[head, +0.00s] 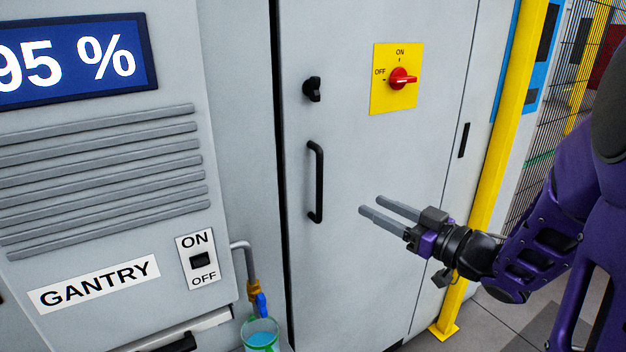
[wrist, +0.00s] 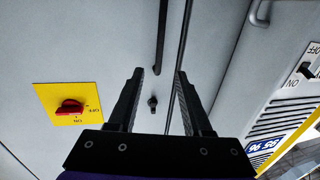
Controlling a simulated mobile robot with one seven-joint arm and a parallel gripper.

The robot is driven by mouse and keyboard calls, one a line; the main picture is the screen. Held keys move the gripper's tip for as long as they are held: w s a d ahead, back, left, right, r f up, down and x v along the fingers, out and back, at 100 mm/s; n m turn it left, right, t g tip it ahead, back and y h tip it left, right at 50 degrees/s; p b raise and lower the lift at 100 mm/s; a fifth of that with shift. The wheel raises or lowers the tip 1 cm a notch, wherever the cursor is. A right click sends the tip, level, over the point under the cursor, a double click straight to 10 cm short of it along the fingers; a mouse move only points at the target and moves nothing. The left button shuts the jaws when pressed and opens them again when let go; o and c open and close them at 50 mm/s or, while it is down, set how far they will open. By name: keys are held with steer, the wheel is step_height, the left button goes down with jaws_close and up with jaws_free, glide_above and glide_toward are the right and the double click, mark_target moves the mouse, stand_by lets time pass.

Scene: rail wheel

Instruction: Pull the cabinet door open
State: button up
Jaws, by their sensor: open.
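The grey cabinet door (head: 370,150) stands flush in its frame, with a dark seam along its left edge. It has a black vertical bar handle (head: 319,182) and a small black knob (head: 313,89) above it. My gripper (head: 371,206) is open and empty, to the right of the handle and apart from it, fingers pointing left toward it. In the wrist view, which is turned upside down, the handle (wrist: 161,40) lies beyond the tips of my gripper (wrist: 159,74). The knob (wrist: 152,102) shows between the fingers, on the door behind.
A yellow plate with a red rotary switch (head: 402,78) is on the door's upper right. A yellow post (head: 497,150) stands right of the cabinet. Left are a GANTRY panel (head: 93,285), a pipe with a blue valve (head: 261,305) and a container of blue liquid (head: 261,340).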

steer(key=x, duration=1.6)
steer(key=shift+w+a, duration=0.15)
steer(key=shift+a, duration=0.05)
steer(key=shift+c, duration=0.3)
jaws_close()
stand_by(0.4)
